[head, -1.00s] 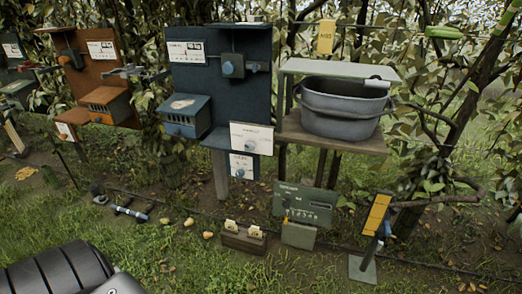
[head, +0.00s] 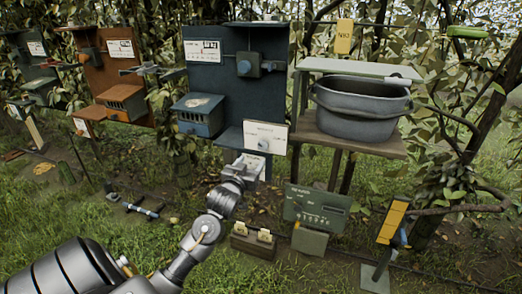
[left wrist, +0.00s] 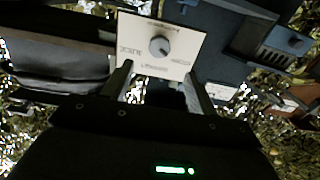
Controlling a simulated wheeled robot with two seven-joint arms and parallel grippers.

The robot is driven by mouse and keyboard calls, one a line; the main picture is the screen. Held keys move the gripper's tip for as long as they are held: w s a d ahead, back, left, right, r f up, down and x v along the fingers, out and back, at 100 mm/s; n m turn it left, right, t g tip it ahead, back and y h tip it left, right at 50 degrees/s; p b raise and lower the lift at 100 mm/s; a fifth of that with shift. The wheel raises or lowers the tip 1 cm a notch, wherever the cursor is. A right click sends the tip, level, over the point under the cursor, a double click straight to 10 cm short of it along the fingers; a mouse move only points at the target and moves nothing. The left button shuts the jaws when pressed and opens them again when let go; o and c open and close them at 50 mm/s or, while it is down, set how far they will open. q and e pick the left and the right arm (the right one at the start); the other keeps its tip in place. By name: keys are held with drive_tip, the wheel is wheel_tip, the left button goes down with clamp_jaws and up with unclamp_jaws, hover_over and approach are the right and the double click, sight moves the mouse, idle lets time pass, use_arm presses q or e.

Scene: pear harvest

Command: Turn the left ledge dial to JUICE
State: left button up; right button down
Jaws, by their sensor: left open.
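The white dial plate (head: 266,134) with a round grey knob (head: 263,144) sits at the ledge of the dark blue station board. In the left wrist view the same plate (left wrist: 180,64) appears upside down, with JUICE readable at its left side and the knob (left wrist: 160,46) near its middle. I cannot tell which label the knob points to. My left gripper (head: 243,166) is open, just below and left of the plate in the head view. In the left wrist view its two fingers (left wrist: 157,72) stand apart below the knob, not around it. My right gripper is not visible.
A grey pot (head: 360,110) stands on a wooden shelf to the right. The blue board (head: 240,90) rises behind the dial, with a small blue box (head: 200,115) to its left.

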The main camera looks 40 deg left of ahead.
sight(262, 147)
use_arm(q)
drive_tip(key=p+x, duration=0.1)
drive_tip(key=x, duration=1)
drive_tip(key=shift+p, duration=0.3)
drive_tip(key=shift+s, duration=0.1)
drive_tip(key=c, duration=1)
drive_tip(key=shift+o, duration=0.2)
